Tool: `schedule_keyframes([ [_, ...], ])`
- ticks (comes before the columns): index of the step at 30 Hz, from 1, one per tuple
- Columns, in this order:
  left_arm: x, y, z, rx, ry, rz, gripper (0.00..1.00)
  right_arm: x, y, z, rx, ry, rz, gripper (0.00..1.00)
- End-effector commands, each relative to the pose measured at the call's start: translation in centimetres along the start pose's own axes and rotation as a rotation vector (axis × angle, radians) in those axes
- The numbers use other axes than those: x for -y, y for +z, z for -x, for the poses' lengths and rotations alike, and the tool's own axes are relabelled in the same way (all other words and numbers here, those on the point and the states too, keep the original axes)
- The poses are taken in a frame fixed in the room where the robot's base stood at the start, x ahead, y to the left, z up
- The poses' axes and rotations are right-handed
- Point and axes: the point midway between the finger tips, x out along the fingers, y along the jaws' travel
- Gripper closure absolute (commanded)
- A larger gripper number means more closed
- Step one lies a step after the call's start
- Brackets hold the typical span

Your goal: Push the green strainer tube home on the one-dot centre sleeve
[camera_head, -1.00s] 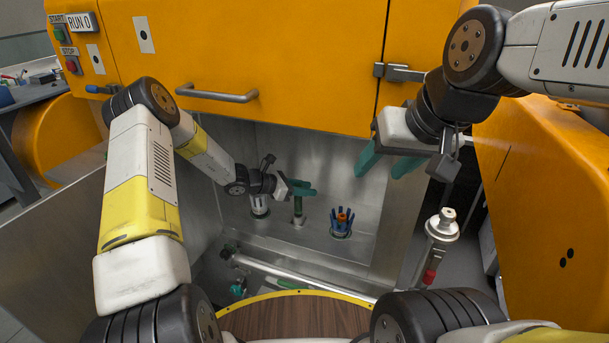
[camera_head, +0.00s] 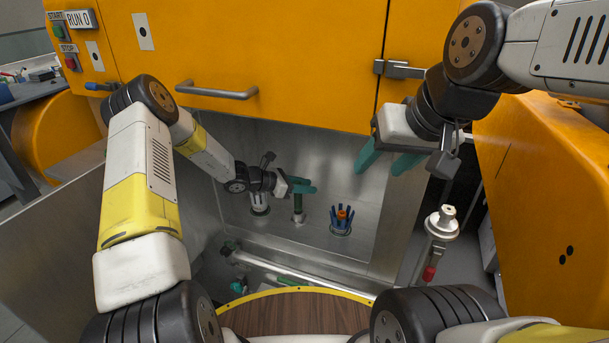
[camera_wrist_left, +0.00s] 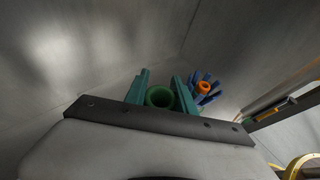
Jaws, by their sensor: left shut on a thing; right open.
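My left gripper (camera_head: 303,186) is shut on the green strainer tube (camera_head: 298,204), which stands upright in the middle of the steel bay. In the left wrist view the tube's round open top (camera_wrist_left: 160,96) shows between the two teal fingers of the left gripper (camera_wrist_left: 161,92). My right gripper (camera_head: 390,162) is open and empty, up at the right in front of the bay.
A blue-pronged cup with an orange middle (camera_head: 341,219) stands right of the tube; it also shows in the left wrist view (camera_wrist_left: 204,88). A pale cylindrical fitting (camera_head: 259,203) stands to the left. A steel bar (camera_head: 300,273) crosses the front. The orange door (camera_head: 285,60) hangs above.

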Motion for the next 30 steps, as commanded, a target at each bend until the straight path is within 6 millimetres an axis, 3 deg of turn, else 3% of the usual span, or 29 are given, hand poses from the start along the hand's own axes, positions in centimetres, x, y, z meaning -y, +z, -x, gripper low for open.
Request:
schedule_keyframes([
  [30,0.0,-1.2,-0.5,0.0,0.0,0.0,1.0,0.0,0.0,0.0,0.0,0.0,0.0,0.47],
])
